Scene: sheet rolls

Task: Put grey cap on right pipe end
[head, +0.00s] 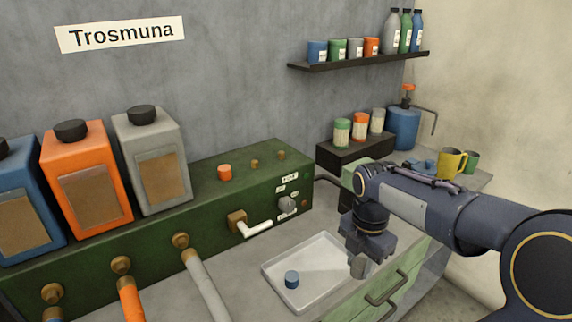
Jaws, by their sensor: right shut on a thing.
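My right gripper (360,259) reaches in from the right, pointing down over the right edge of the white tray (268,274). It is shut on the grey cap (359,268), whose lower part shows below the fingers. The pipe ends along the green box's (215,205) front have brass fittings. My left gripper is not in view.
An orange cap (224,172) sits on the green box. A grey hose (207,285) and an orange hose (131,299) run forward from the box. Blue, orange (85,175) and grey (152,160) canisters stand behind them.

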